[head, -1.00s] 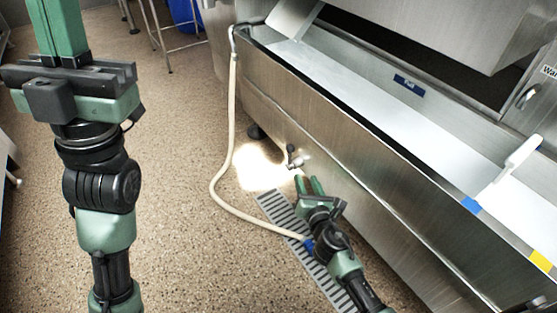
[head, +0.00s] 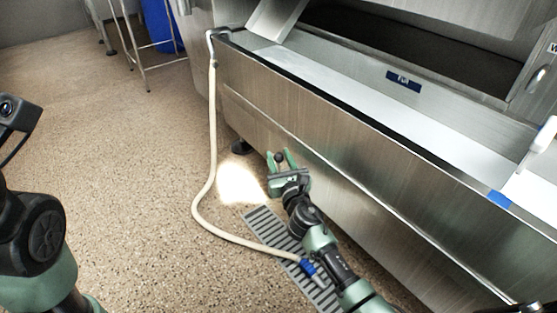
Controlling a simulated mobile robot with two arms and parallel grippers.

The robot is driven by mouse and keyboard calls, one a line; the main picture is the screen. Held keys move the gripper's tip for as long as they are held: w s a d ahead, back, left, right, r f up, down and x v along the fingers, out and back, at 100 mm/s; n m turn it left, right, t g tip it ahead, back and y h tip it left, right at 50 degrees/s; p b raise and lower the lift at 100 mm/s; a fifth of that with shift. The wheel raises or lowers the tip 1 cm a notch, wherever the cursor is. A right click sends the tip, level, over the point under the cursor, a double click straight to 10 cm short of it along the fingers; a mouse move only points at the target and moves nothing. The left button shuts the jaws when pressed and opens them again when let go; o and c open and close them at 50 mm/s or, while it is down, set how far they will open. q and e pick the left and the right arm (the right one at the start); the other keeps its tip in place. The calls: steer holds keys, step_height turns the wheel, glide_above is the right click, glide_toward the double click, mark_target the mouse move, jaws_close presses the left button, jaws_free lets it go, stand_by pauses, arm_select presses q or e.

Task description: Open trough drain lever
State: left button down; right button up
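The steel trough (head: 400,190) runs diagonally from the upper middle to the lower right. The drain lever's dark round knob (head: 280,157) shows low at the trough's front side. My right gripper (head: 281,156) is at the lever, its two green fingers apart with the knob between them. I cannot tell whether either finger touches it. The lever's stem and the drain valve are hidden behind the gripper. Only part of my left arm shows at the left edge; its gripper is out of view.
A cream hose (head: 212,130) hangs from the trough's far corner and curves along the floor to a blue end fitting (head: 308,267). A slotted floor drain (head: 262,222) lies under my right arm. Open speckled floor (head: 120,180) spreads to the left.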

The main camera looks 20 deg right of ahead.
steer(key=shift+w, duration=0.2)
jaws_close()
stand_by(1.3)
